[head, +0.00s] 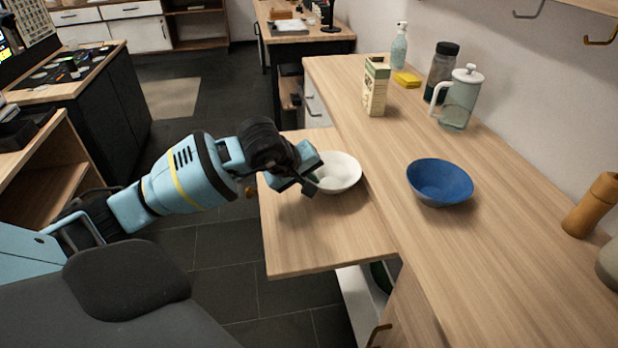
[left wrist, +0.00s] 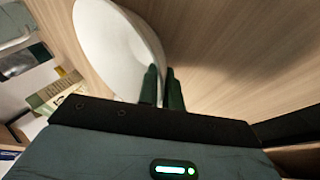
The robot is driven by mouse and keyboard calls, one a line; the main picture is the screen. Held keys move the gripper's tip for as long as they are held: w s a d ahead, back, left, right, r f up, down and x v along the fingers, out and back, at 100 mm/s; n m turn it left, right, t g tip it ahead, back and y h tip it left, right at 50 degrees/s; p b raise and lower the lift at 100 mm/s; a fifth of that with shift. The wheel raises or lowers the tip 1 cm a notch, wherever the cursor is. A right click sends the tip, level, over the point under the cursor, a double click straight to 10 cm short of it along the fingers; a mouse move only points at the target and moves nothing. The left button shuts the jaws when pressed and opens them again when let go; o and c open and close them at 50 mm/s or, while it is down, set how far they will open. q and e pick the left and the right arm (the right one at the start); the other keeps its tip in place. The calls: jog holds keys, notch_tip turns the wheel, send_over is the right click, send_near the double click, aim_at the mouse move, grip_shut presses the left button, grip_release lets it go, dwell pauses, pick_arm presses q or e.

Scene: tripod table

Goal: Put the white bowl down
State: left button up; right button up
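The white bowl (head: 342,172) is upright over the lower wooden board (head: 310,240), close to the counter's side. It also shows in the left wrist view (left wrist: 115,45). My left gripper (head: 312,182) is at the bowl's near left side. In the left wrist view its two fingers (left wrist: 162,88) are close together, one on each side of the bowl's rim, so it is shut on the rim. I cannot tell whether the bowl's base touches the board. My right gripper is in neither view.
A blue bowl (head: 440,182) stands on the higher wooden counter (head: 450,270). Further back are a carton (head: 376,87), a glass press (head: 460,100), a dark-lidded jar (head: 441,72), a yellow sponge (head: 406,79) and a soap bottle (head: 399,46). The board's front part is clear.

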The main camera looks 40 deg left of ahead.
pick_arm(q)
jog(key=o, duration=0.4)
jog(key=shift+r, duration=0.25)
jog(key=v, duration=1.2)
jog(key=shift+f, duration=0.1)
